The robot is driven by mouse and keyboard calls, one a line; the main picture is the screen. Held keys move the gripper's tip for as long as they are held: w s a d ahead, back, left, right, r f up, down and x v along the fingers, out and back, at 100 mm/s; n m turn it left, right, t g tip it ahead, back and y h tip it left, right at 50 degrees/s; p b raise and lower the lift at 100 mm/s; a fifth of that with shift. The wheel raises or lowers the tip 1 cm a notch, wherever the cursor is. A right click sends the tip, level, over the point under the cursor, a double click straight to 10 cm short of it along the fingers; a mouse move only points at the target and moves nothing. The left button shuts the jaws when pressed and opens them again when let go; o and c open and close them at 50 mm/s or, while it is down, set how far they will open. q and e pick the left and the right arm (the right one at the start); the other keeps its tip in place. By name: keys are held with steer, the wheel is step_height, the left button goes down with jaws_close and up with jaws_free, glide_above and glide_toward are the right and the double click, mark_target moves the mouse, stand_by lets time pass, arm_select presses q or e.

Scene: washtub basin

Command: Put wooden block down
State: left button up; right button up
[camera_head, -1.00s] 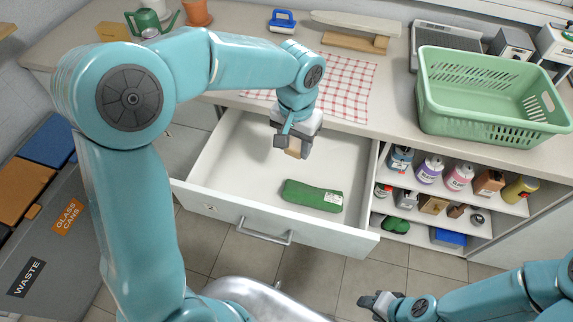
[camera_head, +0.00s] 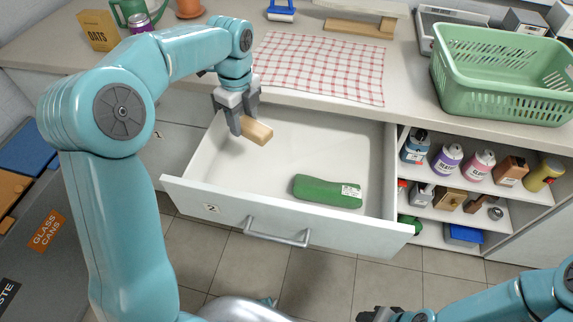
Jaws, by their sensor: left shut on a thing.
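The wooden block (camera_head: 258,132) is a small light-brown piece. My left gripper (camera_head: 240,124) is shut on one end of it, and the block sticks out to the right of the fingers. Gripper and block are over the back left part of the open white drawer (camera_head: 235,220). I cannot tell whether the block touches the drawer floor. My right gripper (camera_head: 378,315) is at the bottom edge, cut off by the frame, and its fingers do not show clearly.
A green packet (camera_head: 325,191) lies in the drawer at the front right. The drawer's left and middle floor is bare. A checkered cloth (camera_head: 320,65) and a green basket (camera_head: 500,85) are on the counter. Shelves with several bottles (camera_head: 446,160) stand to the right.

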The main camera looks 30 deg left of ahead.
mark_target(252, 175)
arm_select(q)
step_height(252, 175, down, 20)
steer(key=shift+r+b, duration=0.25)
steer(key=shift+b, duration=0.6)
steer(key=shift+f, duration=0.1)
steer(key=o, duration=1)
steer(key=shift+o, duration=0.2)
steer(key=shift+r, duration=0.45)
step_height(252, 175, up, 12)
steer(key=shift+f+p, duration=0.25)
steer(key=shift+p, duration=0.2)
